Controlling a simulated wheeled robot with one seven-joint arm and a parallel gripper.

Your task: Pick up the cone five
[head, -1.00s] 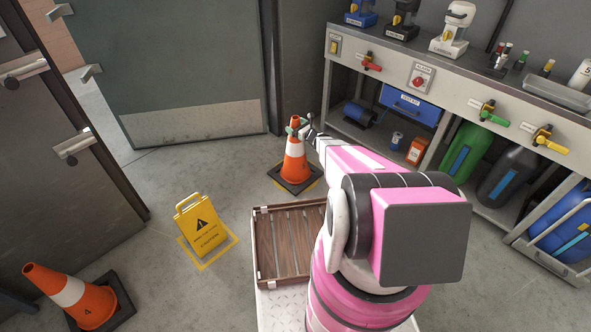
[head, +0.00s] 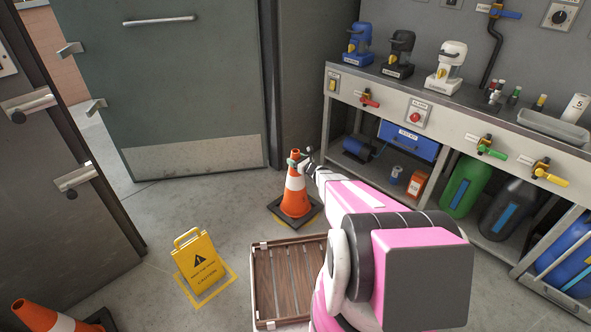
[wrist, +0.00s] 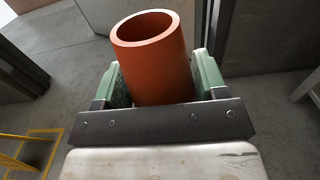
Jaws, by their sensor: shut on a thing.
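An orange cone with a white band (head: 295,183) and a dark square base stands upright in the middle of the head view, over a yellow floor marking. Its number is not readable from here. My gripper (head: 299,161) is shut on the cone near its top. In the wrist view, the hollow orange cone top (wrist: 152,62) sits between my two green fingers. Whether the base touches the floor or is just above it, I cannot tell.
A wooden slatted tray (head: 255,300) lies before me. A yellow warning sign (head: 197,262) stands to its left. Another orange cone (head: 62,322) is at the lower left, partly cut off. A workbench (head: 345,95) runs along the right. Floor near the green door (head: 170,90) is clear.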

